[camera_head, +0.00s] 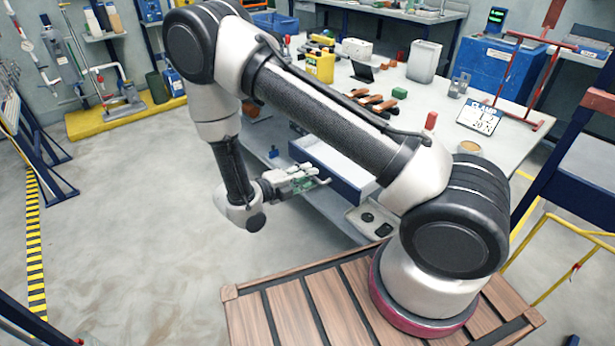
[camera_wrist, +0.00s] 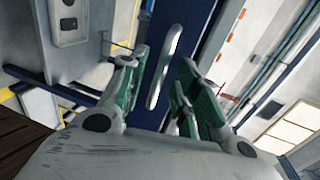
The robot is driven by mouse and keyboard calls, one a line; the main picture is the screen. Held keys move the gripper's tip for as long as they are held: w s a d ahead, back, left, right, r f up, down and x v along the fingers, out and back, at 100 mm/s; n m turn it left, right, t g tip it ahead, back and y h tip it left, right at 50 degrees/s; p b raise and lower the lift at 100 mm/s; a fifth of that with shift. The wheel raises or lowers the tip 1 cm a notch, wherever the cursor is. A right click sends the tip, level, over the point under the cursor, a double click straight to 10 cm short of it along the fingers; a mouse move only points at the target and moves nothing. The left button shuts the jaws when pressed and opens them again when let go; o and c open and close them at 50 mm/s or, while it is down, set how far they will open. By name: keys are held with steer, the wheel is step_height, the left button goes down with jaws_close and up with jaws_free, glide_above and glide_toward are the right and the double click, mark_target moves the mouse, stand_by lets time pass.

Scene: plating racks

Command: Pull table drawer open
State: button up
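The table drawer (camera_head: 345,183) has a dark blue front and a pale inside. In the head view it stands partly out from under the table top, its inside showing behind my arm. Its silver bar handle (camera_wrist: 164,66) shows in the wrist view on the blue front. My gripper (camera_head: 318,179) is at the left part of the drawer front. In the wrist view its green finger pads (camera_wrist: 165,78) stand apart, one on each side of the handle, with visible gaps. I cannot tell how deep the handle sits between them.
The table top (camera_head: 395,125) carries a yellow container (camera_head: 320,66), brown-handled tools (camera_head: 375,103), a white bin (camera_head: 424,61) and a calendar card (camera_head: 480,116). A grey panel with dark round parts (camera_head: 370,217) is right of the drawer. Floor to the left (camera_head: 130,200) is clear.

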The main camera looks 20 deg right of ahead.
steer(key=v, duration=1.1)
steer(key=shift+a, duration=0.1)
steer(key=s+d+m+g, duration=0.35)
steer(key=s+m, duration=0.25)
steer(key=m, duration=0.4)
steer(key=s+d+r+m+y, duration=0.4)
steer(key=d+r+m+y, duration=0.1)
steer(key=r+m, duration=0.5)
steer(key=s+d+r+m+t+y, duration=0.1)
steer(key=s+d+r+m+y, duration=0.3)
steer(key=d+r+m, duration=0.4)
steer(key=s+d+r+m+t+y, duration=0.1)
steer(key=s+d+r+m+y, duration=0.4)
steer(key=r+m, duration=0.7)
step_height(320, 180, up, 2)
steer(key=shift+s+d+r+y, duration=0.1)
steer(key=shift+s+d+y, duration=0.2)
steer(key=shift+s+d, duration=0.4)
